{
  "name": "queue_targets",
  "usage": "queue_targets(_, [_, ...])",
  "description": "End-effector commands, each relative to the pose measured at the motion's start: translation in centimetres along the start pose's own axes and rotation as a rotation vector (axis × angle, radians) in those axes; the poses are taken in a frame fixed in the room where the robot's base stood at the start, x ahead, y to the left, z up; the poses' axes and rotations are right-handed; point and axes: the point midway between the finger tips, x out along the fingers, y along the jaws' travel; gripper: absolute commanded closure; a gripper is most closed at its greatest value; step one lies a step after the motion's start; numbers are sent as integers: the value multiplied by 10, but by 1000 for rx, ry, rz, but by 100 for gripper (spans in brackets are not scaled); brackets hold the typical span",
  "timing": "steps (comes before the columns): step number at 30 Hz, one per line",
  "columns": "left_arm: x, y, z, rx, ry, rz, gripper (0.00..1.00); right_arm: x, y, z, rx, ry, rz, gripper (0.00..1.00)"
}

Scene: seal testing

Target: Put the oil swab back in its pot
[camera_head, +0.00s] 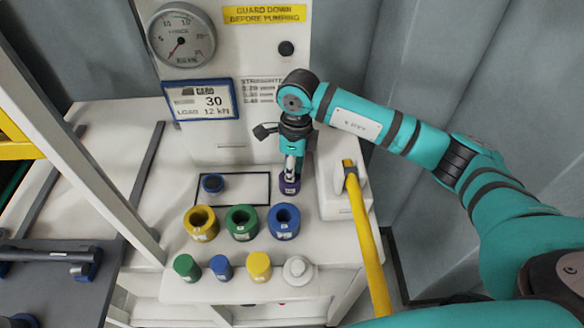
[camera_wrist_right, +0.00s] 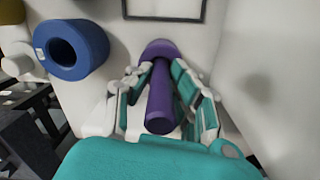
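The purple pot (camera_head: 289,185) stands at the right end of the white bench, behind the blue ring. My right gripper (camera_head: 291,165) points down just above it. In the right wrist view, the fingers of my right gripper (camera_wrist_right: 161,75) close from both sides on the purple handle of the oil swab (camera_wrist_right: 160,105). The far end of the handle lines up with the purple pot (camera_wrist_right: 160,48) beyond the fingertips. The swab's tip is hidden, so I cannot tell how far it is inside the pot. My left gripper is not in view.
Yellow (camera_head: 201,223), green (camera_head: 242,223) and blue (camera_head: 284,222) rings stand in front, with smaller coloured pieces nearer the edge. A dark blue round piece (camera_head: 213,183) lies in the black-outlined area. A yellow bar (camera_head: 366,235) is close on the right.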

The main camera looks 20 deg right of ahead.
Motion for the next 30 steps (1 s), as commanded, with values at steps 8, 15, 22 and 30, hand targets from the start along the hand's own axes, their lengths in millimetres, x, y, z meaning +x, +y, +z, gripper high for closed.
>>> queue_targets(8, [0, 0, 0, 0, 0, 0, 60, 0, 0, 0, 0, 0, 0, 75])
queue_targets(15, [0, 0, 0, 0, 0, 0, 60, 0, 0, 0, 0, 0, 0, 58])
queue_targets(22, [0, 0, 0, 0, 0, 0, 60, 0, 0, 0, 0, 0, 0, 48])
queue_targets(30, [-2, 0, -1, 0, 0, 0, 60, -5, 0, 0, 0, 0, 0, 48])
